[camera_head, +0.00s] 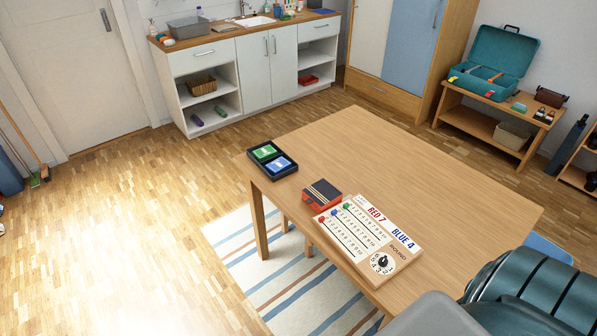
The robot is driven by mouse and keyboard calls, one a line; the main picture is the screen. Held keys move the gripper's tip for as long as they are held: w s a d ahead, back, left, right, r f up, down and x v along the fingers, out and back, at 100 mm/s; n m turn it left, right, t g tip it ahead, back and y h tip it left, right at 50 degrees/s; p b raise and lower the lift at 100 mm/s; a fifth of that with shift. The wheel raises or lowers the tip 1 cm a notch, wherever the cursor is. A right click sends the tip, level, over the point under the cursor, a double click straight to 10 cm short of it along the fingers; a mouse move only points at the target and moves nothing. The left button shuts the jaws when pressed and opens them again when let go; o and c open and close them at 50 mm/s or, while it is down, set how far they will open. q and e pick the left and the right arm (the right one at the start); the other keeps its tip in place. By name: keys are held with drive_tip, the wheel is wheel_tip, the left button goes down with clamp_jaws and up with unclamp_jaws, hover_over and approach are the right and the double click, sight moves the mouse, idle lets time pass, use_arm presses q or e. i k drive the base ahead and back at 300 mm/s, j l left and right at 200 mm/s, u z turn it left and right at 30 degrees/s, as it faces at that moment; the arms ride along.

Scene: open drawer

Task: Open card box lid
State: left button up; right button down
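A small box (321,195), orange-red with a dark top crossed by a thin light stripe, sits near the front left edge of the wooden table. It appears to be the card box, and its top looks closed. A black tray (252,172) with one green and one blue card pile lies to its left. A wooden scoreboard (401,259) marked "RED 7" and "BLUE 4" lies close to its right, with number rows, coloured pegs and a round dial. Neither of my grippers is in view.
The table top (400,160) is bare behind and right of these items. A dark teal ribbed shape (540,290) and a grey rounded shape (435,316) cover the lower right. A striped rug (237,241) lies on the floor. A sink counter (220,37) and a bench (490,122) with an open teal case stand behind.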

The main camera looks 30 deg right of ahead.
sight(322, 193)
drive_tip(key=z, duration=1)
